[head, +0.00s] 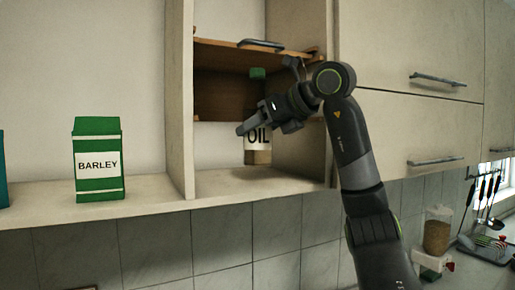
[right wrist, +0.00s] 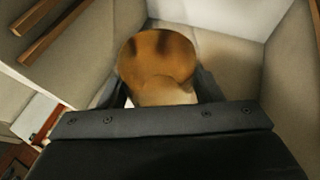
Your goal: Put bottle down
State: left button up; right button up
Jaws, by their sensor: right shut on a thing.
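The oil bottle (head: 258,157) is upright, with a green cap and a white label reading OIL. It is at the open cabinet compartment (head: 225,184), between its side walls. My right gripper (head: 264,128) is shut on the bottle at mid-height and hides part of its body and label. In the right wrist view the bottle shows as a rounded amber-brown shape (right wrist: 157,60) between the fingers. Whether its base touches the compartment floor I cannot tell. My left gripper is not in view.
A green barley box (head: 98,165) stands on the open shelf (head: 140,200) at left. A wooden board (head: 215,47) with a dark handle is above the bottle. Closed cabinet doors (head: 410,60) are at right. A grain container (head: 437,232) and utensils stand lower right.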

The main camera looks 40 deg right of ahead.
aim_at(258, 143)
jog(key=shift+s+f, duration=0.15)
jog(key=shift+f, duration=0.2)
notch_tip(258, 143, down, 3)
jog(key=shift+r+b, duration=0.1)
jog(key=shift+b, duration=0.4)
jog(key=shift+w+d+f, duration=0.1)
jog(key=shift+w+f, duration=0.1)
jog(key=shift+f, duration=0.1)
jog(key=o, duration=1.5)
jog(key=shift+f, duration=0.1)
